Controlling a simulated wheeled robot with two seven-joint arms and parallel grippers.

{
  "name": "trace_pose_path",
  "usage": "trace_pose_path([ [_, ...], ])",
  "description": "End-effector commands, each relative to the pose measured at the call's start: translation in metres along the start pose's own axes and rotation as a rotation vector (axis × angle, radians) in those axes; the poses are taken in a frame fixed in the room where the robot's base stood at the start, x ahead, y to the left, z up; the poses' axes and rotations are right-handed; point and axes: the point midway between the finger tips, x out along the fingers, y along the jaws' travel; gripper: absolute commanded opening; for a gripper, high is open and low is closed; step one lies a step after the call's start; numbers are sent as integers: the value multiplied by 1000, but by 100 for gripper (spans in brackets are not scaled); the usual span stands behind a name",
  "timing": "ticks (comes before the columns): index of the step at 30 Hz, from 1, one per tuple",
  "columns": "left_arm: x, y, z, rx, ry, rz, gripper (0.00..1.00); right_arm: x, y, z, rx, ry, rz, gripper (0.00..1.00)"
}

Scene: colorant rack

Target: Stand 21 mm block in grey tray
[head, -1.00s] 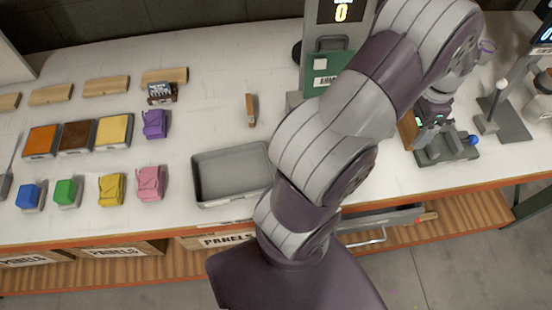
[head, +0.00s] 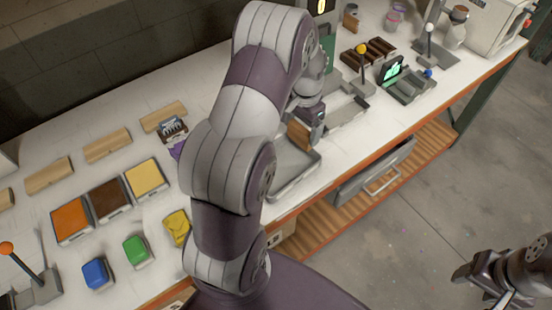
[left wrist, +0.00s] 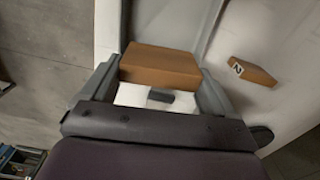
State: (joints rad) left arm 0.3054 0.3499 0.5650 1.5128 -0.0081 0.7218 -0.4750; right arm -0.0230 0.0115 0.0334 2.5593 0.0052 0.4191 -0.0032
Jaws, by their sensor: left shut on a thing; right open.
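My left gripper (head: 306,128) is shut on a brown wooden block (head: 299,136). The held block also shows between the fingers in the left wrist view (left wrist: 160,65). In the head view it is over the grey tray (head: 301,174), apparently above its floor; the exact gap cannot be told. My left arm hides the tray's left part. A second brown block (left wrist: 252,72) with a label lies beside the tray in the left wrist view. My right gripper (head: 482,283) is open and empty, out over the floor at bottom right.
Orange (head: 71,220), brown and yellow panels lie at the left of the bench, with blue (head: 95,273) and green (head: 135,251) pieces in front. A device with a green screen (head: 391,70) and dark brown bars (head: 369,52) stand at right. An open drawer (head: 375,175) juts below the bench.

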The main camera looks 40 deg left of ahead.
Motion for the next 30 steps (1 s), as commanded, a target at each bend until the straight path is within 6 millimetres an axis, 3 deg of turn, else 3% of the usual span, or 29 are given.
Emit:
trace_pose_path([
  [1,3,-1,16,-4,-4,2,53,-10,0,-1,0,0,0,59],
  [4,19,-2,40,-3,-3,2,53,-17,0,-2,0,0,0,59],
  [9,35,-4,58,0,0,0,53,-22,0,-2,0,0,0,59],
  [16,72,-4,59,1,0,0,53,-32,0,-4,0,0,0,59],
  [27,80,-4,58,2,2,-1,53,-28,0,-3,0,0,0,59],
  [28,80,-4,58,1,2,-1,92,-28,0,-3,0,0,0,59],
  [29,79,-4,58,2,2,-1,100,-28,0,-3,0,0,0,59],
  [30,79,-4,58,1,2,-1,100,-29,0,-3,0,0,0,59],
])
